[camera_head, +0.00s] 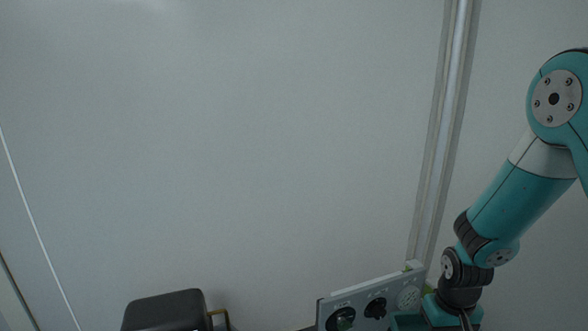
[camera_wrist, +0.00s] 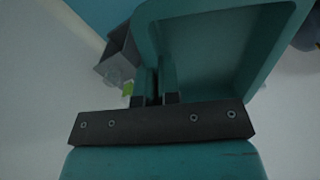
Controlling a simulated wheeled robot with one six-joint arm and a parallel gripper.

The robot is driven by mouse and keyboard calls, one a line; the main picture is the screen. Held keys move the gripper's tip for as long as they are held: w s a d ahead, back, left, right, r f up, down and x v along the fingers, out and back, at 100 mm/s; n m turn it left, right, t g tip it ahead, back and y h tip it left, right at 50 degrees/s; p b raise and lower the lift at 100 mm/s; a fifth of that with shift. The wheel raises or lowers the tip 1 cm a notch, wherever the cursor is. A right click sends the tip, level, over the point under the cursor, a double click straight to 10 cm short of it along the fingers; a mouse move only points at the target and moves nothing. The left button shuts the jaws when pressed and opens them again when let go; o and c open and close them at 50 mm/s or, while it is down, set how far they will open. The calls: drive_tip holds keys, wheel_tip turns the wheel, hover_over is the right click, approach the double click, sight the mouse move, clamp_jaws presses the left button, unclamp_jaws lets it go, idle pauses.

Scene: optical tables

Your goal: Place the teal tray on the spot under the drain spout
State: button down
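The teal tray (camera_wrist: 225,45) fills the upper right of the wrist view, with its hollow side showing. My gripper (camera_wrist: 157,88) has its two fingers close together at the tray's left wall and looks shut on it. In the head view, my gripper (camera_head: 466,318) is at the bottom right, partly cut off by the frame edge. A teal piece of the tray (camera_head: 405,322) shows just left of it, beside the control panel. I cannot make out the drain spout or the spot under it in either view.
A grey control panel (camera_head: 370,302) with dark knobs and a dial stands close left of my gripper. A dark lidded box (camera_head: 165,310) with a brass-coloured handle is at the bottom left. A grey box-like thing (camera_wrist: 120,58) shows beside the tray. A pale wall fills the background.

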wheel_tip(320, 180, up, 17)
drive_tip(key=s+p, duration=0.1)
drive_tip(key=p, duration=1.8)
drive_tip(key=shift+s+f+p, duration=0.15)
drive_tip(key=shift+s+p, duration=0.1)
drive_tip(key=shift+p, duration=0.1)
